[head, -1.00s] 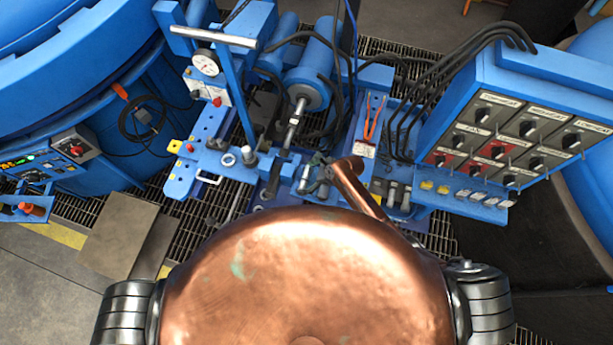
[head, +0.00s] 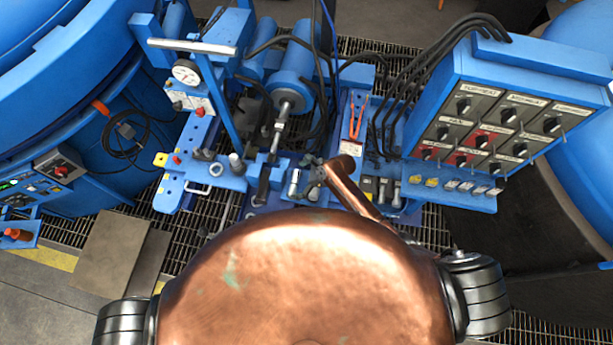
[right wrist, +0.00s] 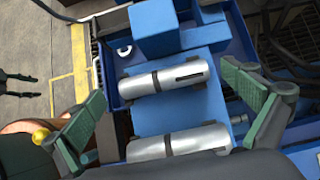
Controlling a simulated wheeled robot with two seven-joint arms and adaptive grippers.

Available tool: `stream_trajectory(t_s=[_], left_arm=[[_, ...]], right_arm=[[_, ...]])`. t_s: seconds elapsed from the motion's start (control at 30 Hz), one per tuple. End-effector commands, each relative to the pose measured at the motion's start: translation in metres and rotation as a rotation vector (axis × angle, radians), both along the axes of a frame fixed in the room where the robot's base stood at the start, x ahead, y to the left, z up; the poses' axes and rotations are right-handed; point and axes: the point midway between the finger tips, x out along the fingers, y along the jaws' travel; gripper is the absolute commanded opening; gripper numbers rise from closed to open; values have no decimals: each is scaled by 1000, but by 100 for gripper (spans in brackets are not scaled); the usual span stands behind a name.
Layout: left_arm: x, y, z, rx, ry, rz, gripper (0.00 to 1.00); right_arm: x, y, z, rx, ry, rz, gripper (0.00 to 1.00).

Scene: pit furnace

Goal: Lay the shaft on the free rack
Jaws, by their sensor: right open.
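Two silver cylinders with dark bands lie side by side on a blue block in the right wrist view. The farther one (right wrist: 165,80) has a dark slot; the nearer one (right wrist: 180,143) is partly hidden below. I cannot tell which is the task's shaft. My right gripper (right wrist: 166,88) is open and empty, its green-padded fingers toward either end of the slotted cylinder, apart from it. In the head view the gripper (head: 313,168) is small beside the silver pieces. A dark two-pronged shape, apparently my left gripper (right wrist: 20,86), stands open over the floor. No free rack can be made out clearly.
A blue control box (head: 505,120) with knobs and cables stands at right. A blue press with a gauge (head: 187,73) and a hydraulic cylinder (head: 292,75) stands behind the work area. Large blue furnace bodies flank both sides. Dark grating (head: 435,230) covers the floor.

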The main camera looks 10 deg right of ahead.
Motion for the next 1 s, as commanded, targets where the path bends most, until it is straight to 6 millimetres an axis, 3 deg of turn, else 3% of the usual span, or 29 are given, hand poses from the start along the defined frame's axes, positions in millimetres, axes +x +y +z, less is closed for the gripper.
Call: stream_trajectory(t_s=[0.3, 0.5, 1.0], left_arm=[[1, -1, 0, -1, -1, -1, 40], [1, -1, 0, -1, -1, -1, 40], [2, -1, 0, -1, -1, -1, 40]], right_arm=[[-12, -40, 52, -1, -5, 0, 100], [-17, -56, 74, 0, -3, -1, 100], [-19, -62, 82, -1, -3, 0, 100]])
